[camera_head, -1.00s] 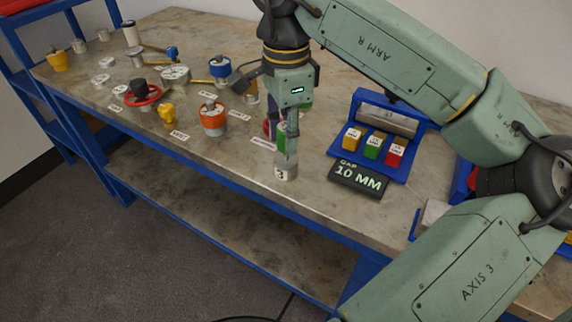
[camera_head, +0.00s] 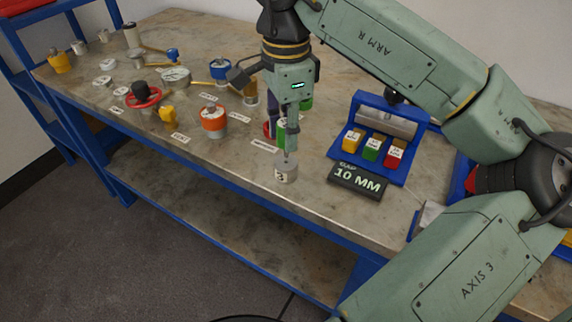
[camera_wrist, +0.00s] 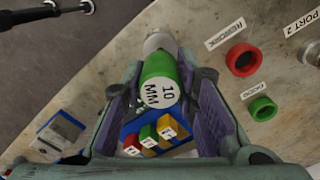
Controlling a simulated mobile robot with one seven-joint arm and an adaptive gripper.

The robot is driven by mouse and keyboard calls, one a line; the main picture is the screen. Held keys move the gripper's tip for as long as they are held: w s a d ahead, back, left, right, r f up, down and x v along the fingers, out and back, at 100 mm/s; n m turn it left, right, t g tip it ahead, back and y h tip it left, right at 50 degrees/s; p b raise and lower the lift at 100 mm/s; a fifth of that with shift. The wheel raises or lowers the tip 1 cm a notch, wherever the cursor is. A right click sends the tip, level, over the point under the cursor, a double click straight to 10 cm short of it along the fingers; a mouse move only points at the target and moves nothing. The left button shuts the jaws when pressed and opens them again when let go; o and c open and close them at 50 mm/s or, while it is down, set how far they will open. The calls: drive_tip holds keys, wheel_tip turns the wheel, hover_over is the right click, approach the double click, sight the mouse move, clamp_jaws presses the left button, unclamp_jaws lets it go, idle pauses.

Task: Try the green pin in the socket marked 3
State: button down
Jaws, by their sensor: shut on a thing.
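My gripper (camera_head: 288,150) is shut on the green pin (camera_head: 281,136), upright above the front edge of the bench. In the wrist view the pin's end (camera_wrist: 158,82) reads "10 MM" and sits between the two fingers. The socket marked 3 (camera_head: 286,174) is a short grey cylinder directly below the pin. A thin grey tip shows between the fingers and the socket's top. I cannot tell whether it is inside the hole. The socket's grey rim shows past the pin in the wrist view (camera_wrist: 160,42), and its hole is hidden there.
A blue rack (camera_head: 400,108) with yellow, green and red blocks stands to the right, behind a dark "GAP 10 MM" sign (camera_head: 358,181). A red ring (camera_wrist: 243,59) and green ring (camera_wrist: 262,108) lie close by. Several flanged vessels, including an orange one (camera_head: 213,121), stand to the left.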

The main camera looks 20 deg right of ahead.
drive_tip(key=shift+r, duration=0.1)
drive_tip(key=shift+r+p, duration=2)
drive_tip(key=shift+r, duration=1)
